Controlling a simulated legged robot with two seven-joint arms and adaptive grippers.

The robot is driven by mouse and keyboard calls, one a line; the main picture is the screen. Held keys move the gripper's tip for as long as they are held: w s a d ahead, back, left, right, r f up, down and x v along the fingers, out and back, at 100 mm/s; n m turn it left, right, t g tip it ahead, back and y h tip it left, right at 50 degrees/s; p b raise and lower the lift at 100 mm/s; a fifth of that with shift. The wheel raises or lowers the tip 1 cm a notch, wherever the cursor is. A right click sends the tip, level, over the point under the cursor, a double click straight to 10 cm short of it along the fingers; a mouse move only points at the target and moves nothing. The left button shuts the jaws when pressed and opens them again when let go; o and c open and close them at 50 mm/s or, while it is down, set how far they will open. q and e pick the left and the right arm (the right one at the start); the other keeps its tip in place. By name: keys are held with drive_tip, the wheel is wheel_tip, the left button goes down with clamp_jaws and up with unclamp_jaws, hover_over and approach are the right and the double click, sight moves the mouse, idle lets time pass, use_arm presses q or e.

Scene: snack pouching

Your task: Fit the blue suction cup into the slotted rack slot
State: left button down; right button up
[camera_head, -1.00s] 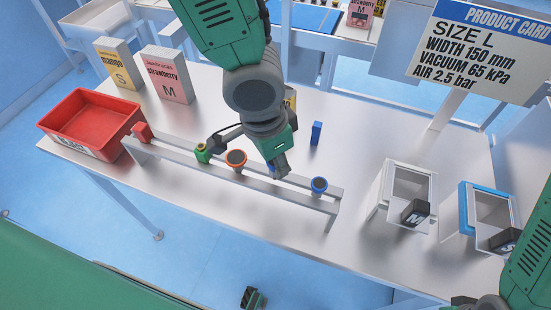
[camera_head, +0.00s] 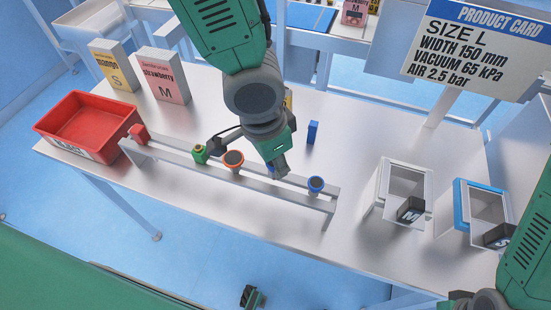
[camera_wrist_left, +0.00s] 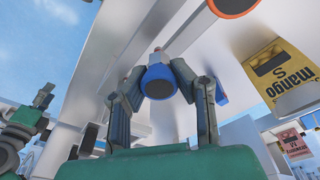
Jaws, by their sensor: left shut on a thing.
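The slotted rack (camera_head: 296,191) is a long grey rail on legs along the table's front. My left gripper (camera_head: 250,160) is over its middle, fingers pointing down. It is shut on a blue suction cup (camera_wrist_left: 158,82), which shows between the fingers in the left wrist view. In the head view only a bit of blue shows behind the fingers, so I cannot tell whether the cup is seated in a slot. My right gripper (camera_head: 252,297) seems to show only partly at the bottom edge.
An orange-rimmed cup (camera_head: 233,159), a green cup (camera_head: 200,153) and a red piece (camera_head: 138,133) are on the rack. A red bin (camera_head: 85,125) stands left. A blue block (camera_head: 312,132) stands behind the rack. Two framed stands (camera_head: 403,180) are at right.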

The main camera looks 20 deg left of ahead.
use_arm(q)
drive_tip(key=shift+f+b, duration=1.05)
drive_tip(key=shift+f, duration=0.4)
drive_tip(key=c, duration=1.3)
unclamp_jaws()
drive_tip(key=shift+r, duration=0.1)
drive_tip(key=shift+r, duration=0.2)
drive_tip(key=r, duration=0.7)
drive_tip(key=s+a+r, duration=0.1)
drive_tip(key=r, duration=0.2)
drive_tip(key=shift+r, duration=0.2)
drive_tip(key=shift+a+r, duration=0.15)
drive_tip(key=shift+r, duration=0.3)
